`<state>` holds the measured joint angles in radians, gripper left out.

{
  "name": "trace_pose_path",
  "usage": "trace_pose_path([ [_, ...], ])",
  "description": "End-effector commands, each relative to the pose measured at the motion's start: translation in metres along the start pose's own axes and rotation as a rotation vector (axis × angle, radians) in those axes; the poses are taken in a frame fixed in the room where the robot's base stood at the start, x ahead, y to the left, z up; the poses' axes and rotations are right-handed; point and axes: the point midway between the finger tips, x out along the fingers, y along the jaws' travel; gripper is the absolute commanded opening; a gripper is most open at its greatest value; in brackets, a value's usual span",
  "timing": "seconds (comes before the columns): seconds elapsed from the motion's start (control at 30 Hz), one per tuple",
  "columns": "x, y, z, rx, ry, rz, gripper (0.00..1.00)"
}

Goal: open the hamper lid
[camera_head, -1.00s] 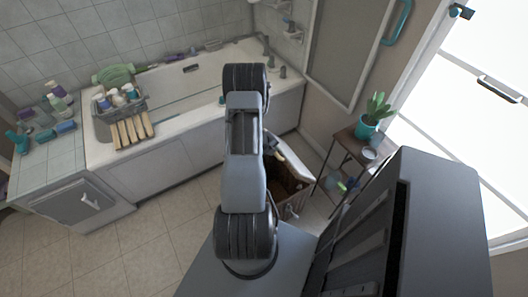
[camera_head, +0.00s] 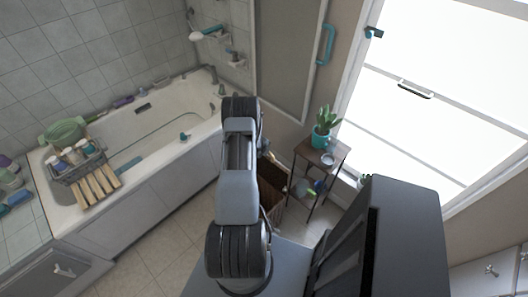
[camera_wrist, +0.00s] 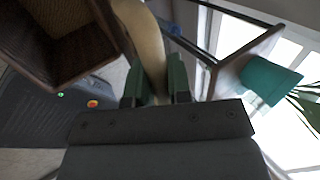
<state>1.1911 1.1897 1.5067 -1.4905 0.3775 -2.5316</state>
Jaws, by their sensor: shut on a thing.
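The brown hamper (camera_head: 271,192) stands on the floor behind my arm, partly hidden by it in the head view. Its dark open inside (camera_wrist: 55,40) shows at the upper left of the wrist view. My gripper (camera_wrist: 155,84) has its green fingers shut on a cream, curved strip, which looks like the edge of the hamper lid (camera_wrist: 148,38). The lid stands raised, nearly edge-on to the wrist camera, beside the open hamper. In the head view my arm hides the gripper and most of the lid.
A dark side table (camera_head: 327,155) with a potted plant (camera_head: 325,126) stands close to the hamper's right. The bathtub (camera_head: 150,150) lies to the left, with a bottle rack (camera_head: 80,165) on it. A bright window (camera_head: 450,100) is at the right.

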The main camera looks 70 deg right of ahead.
Motion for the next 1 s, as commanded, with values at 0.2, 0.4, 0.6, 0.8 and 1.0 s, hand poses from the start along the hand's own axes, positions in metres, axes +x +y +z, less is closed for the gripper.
trace_pose_path([
  [0.2,0.0009,-0.0018,0.0002,0.000,0.000,-0.001,0.00],
  [0.4,0.0008,-0.0018,0.0003,0.000,0.000,-0.001,0.00],
  [0.6,0.0006,-0.0016,0.0005,0.000,-0.001,-0.001,0.37],
  [0.8,0.0005,-0.0014,0.0006,-0.001,-0.001,-0.001,0.44],
  [1.0,-0.0054,-0.0022,0.0015,-0.001,-0.003,-0.002,0.44],
])
